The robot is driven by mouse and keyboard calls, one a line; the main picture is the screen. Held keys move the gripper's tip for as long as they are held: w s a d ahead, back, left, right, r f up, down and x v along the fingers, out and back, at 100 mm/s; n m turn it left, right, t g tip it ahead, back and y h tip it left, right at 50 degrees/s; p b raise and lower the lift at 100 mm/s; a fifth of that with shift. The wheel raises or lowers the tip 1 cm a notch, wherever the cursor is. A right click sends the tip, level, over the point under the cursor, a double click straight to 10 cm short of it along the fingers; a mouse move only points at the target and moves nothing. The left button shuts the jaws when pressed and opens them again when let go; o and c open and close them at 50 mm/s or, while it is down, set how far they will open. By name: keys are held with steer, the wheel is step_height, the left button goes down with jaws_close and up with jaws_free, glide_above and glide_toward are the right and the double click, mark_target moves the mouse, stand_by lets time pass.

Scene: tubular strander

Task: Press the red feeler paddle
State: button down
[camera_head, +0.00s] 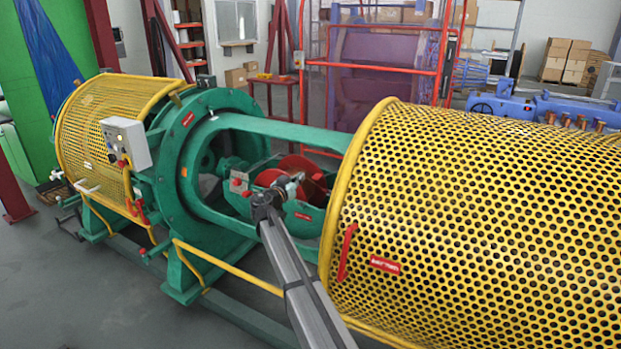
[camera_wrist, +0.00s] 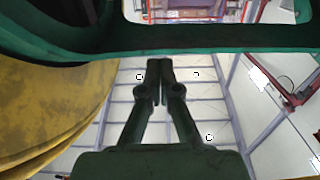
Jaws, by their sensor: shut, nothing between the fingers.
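My gripper (camera_head: 292,184) is in the opening between the green ring and the right yellow guard, in front of the red spool (camera_head: 300,172). In the wrist view my gripper (camera_wrist: 160,66) is shut and empty, its fingertips just below a green beam (camera_wrist: 220,40) in the picture; whether they touch it I cannot tell. A small red part (camera_head: 238,185) sits left of my gripper on the green cradle. It may be the feeler paddle, but it is too small to be sure. No red paddle shows clearly in the wrist view.
The yellow perforated guard (camera_head: 480,220) stands close to the right of my arm; a yellow surface (camera_wrist: 50,105) fills the left of the wrist view. The green ring (camera_head: 185,165) stands to the left. A green frame bar (camera_head: 285,133) crosses above the opening.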

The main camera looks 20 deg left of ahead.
steer(key=w+d+f+p, duration=0.1)
steer(key=w+f+p, duration=0.2)
steer(key=w, duration=0.8)
steer(key=shift+f, duration=0.5)
